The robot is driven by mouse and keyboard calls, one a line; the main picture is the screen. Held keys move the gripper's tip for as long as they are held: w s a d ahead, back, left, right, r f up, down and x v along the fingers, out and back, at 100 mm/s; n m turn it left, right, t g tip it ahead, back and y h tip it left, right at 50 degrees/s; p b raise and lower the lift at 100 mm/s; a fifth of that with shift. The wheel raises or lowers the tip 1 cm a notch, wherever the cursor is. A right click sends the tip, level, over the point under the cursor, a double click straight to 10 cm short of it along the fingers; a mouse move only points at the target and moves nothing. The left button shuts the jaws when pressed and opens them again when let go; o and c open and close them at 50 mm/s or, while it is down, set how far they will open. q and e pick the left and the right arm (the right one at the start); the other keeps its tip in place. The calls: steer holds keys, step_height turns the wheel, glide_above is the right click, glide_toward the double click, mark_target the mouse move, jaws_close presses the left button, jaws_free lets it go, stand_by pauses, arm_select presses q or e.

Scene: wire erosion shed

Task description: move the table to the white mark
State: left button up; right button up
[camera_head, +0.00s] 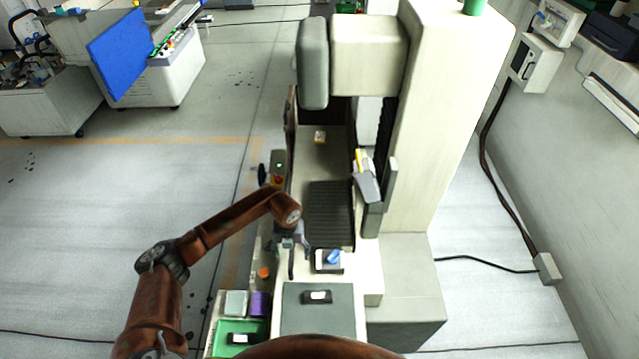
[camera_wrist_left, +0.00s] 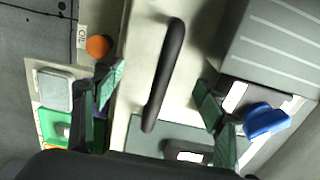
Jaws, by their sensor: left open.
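The machine's dark grooved table (camera_head: 330,205) sits in the middle of the head view, below the machine head. A grey block with light parallel lines (camera_wrist_left: 278,48), which looks like the same table, is at the upper right of the wrist view. A black bar handle (camera_wrist_left: 166,75) stands at the front of the machine. My left gripper (camera_head: 291,240) is over the handle. In the wrist view its green-tipped fingers (camera_wrist_left: 160,88) are open, one on each side of the handle, with gaps. I cannot make out a white mark for certain.
An orange knob (camera_wrist_left: 98,46) is left of the handle. A blue object (camera_head: 333,256) lies on a small block right of the gripper. A green tray (camera_head: 222,350) and small boxes are at the front left. The tall machine column (camera_head: 445,120) blocks the right. Floor at left is open.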

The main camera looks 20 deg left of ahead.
arm_select(q)
steer(key=shift+r+p, duration=2.45)
steer(key=shift+r, duration=1.6)
steer(key=shift+f, duration=0.1)
